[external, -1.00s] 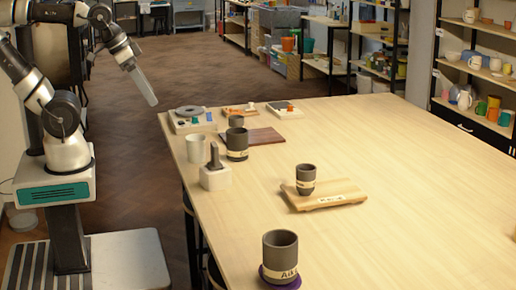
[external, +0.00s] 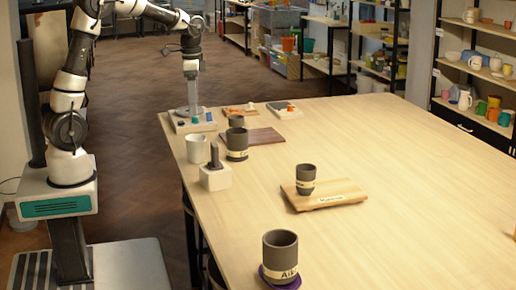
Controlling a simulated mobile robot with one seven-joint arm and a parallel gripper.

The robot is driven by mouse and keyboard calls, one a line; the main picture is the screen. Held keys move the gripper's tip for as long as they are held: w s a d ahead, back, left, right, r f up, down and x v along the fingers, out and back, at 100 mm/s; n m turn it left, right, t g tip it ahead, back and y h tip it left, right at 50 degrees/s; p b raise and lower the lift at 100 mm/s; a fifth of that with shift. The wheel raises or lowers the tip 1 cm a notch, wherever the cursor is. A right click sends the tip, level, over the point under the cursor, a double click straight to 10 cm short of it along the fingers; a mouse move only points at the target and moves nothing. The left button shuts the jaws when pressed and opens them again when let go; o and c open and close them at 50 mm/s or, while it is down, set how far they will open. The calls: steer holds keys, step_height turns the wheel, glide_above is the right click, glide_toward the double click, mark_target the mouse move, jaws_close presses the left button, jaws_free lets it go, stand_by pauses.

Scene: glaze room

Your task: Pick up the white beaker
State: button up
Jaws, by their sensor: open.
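The white beaker (external: 197,149) stands upright near the table's left edge, behind a pale block with a dark upright piece.
A dark labelled cup (external: 237,145) stands just right of the beaker, and the pale block (external: 215,178) stands close in front. A scale (external: 181,124) lies behind. A dark cup on a wooden board (external: 335,196) and another dark cup (external: 280,252) are farther off.

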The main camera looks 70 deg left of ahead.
glide_toward(196, 151)
steer(key=a+f, duration=0.2)
steer(key=f, duration=0.1)
steer(key=a+f, duration=0.1)
steer(key=f, duration=0.1)
steer(key=shift+w+a+b, duration=0.1)
steer(key=shift+w+b, duration=0.3)
steer(key=shift+f, duration=3.15)
steer(key=c, duration=1.1)
